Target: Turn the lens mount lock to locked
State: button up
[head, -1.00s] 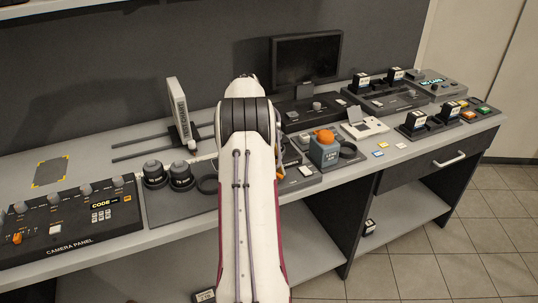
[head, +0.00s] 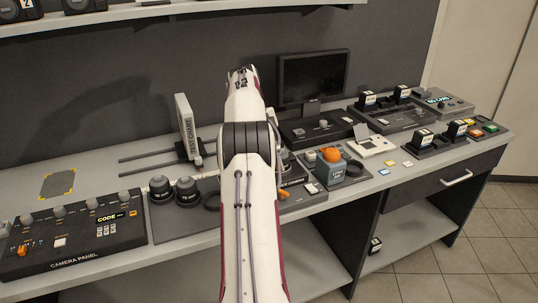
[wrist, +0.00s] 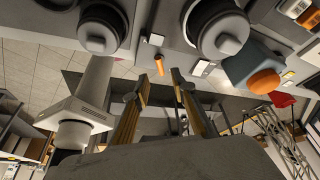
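A small orange lever (wrist: 157,40), which may be the lens mount lock, shows in the wrist view on a dark plate beside a large dark ring with a grey centre (wrist: 228,40). In the head view a small orange part (head: 283,194) shows just right of my arm; the arm hides most of that area. I cannot read the lock's position. My gripper (wrist: 158,80) is open and empty in the wrist view, its two fingers apart, with the lever beyond the tips and not touched. In the head view my arm hides the gripper.
A blue-grey box with an orange knob (head: 331,154) stands right of my arm. Two dark lenses (head: 186,191) and a test chart (head: 186,128) stand to the left. The camera panel (head: 75,235) is at the front left. A monitor (head: 313,79) stands behind.

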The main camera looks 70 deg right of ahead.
jog(key=shift+v, duration=1.95)
